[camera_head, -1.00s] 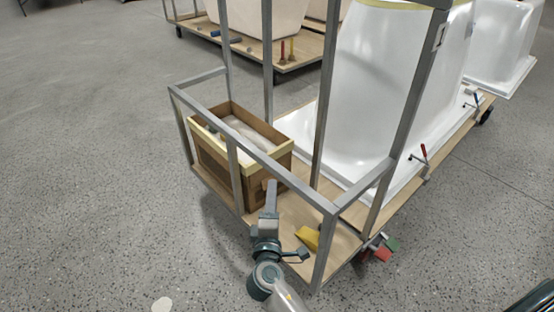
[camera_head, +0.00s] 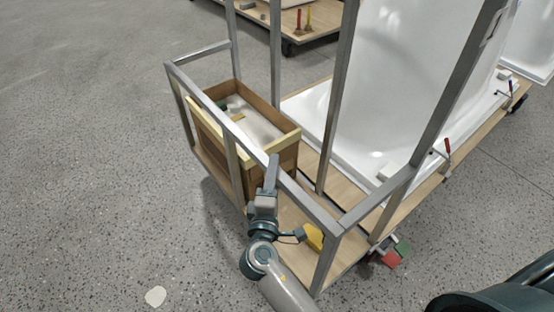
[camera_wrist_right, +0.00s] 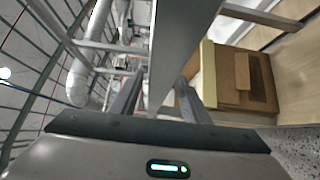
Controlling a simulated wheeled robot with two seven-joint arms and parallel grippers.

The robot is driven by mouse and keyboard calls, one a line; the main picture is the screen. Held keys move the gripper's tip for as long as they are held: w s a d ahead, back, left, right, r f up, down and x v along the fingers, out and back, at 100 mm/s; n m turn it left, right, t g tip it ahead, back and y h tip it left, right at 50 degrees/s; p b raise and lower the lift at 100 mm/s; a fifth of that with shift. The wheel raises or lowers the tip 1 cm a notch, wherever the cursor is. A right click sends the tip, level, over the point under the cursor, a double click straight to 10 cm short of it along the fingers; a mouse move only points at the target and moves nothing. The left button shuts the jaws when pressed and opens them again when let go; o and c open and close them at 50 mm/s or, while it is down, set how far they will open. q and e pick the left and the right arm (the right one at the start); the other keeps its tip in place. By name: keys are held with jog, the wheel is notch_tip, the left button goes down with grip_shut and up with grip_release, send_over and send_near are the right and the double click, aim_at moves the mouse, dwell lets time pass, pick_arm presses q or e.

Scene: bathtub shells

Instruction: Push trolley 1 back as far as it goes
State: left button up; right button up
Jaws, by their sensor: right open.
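The near trolley, which I take as trolley 1, has a grey metal frame (camera_head: 337,100) on a wooden deck and carries a large white bathtub shell (camera_head: 390,90). No number is readable on it. My right gripper (camera_head: 271,165) is at the upper end rail on the near side. In the right wrist view, the open fingers (camera_wrist_right: 161,78) stand on either side of a grey bar (camera_wrist_right: 178,45); contact with it cannot be told. My left gripper is not in view.
An open wooden box (camera_head: 243,150) stands on the deck behind the end rail; a yellow wedge (camera_head: 313,237) lies nearby. Red and green pieces (camera_head: 390,259) sit at the deck's edge. Another trolley (camera_head: 312,25) stands behind.

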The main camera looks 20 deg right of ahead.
jog(key=shift+w+d, duration=0.1)
jog(key=shift+w, duration=0.2)
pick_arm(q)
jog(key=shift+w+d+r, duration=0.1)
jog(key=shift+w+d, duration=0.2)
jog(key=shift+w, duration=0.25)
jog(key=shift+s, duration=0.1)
pick_arm(e)
jog(key=shift+c, duration=0.3)
grip_shut()
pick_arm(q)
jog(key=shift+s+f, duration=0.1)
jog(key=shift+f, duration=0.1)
